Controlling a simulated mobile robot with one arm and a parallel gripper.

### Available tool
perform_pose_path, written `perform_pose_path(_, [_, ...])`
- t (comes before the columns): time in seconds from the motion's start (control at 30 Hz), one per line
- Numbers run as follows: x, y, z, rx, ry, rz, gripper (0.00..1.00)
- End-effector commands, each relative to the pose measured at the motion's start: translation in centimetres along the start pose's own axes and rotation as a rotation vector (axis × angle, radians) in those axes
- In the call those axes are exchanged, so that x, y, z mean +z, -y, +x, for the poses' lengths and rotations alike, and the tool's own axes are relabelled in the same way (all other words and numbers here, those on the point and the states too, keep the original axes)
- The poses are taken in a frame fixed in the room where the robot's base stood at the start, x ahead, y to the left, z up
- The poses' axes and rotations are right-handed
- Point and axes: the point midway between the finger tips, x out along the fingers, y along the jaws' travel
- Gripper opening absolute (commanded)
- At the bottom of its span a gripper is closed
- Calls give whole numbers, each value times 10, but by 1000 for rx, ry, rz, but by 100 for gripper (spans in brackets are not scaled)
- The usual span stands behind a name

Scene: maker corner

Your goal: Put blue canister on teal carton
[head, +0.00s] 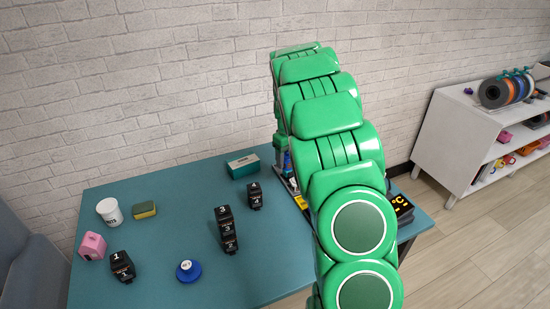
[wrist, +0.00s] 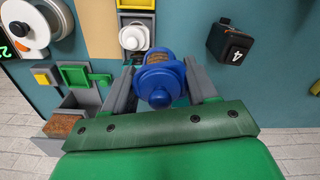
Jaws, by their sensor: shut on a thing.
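The blue canister (wrist: 158,82) is between the fingers of my gripper (wrist: 160,72) in the wrist view, with its round knob toward the camera. My gripper is shut on it. In the head view a small blue patch of it (head: 287,163) shows beside my green arm, and the arm hides most of the gripper. The teal carton (head: 243,166) lies at the back of the table, just left of my gripper in the head view. Its top looks bare. I cannot make out the carton in the wrist view.
On the teal table (head: 170,220) stand black number blocks (head: 226,230), a white cup (head: 109,212), a sponge (head: 144,210), a pink block (head: 92,246) and a blue round piece (head: 188,271). A machine with grey bins (wrist: 80,105) is close beside my gripper.

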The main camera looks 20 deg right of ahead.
Motion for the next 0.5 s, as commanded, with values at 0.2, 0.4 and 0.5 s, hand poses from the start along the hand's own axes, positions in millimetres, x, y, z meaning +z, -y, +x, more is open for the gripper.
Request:
perform_pose_path(0.2, [-27,31,-15,-3,-1,53,26])
perform_pose_path(0.4, [-58,69,-34,-3,-3,138,26])
perform_pose_path(0.5, [-69,84,-42,-3,-1,177,26])
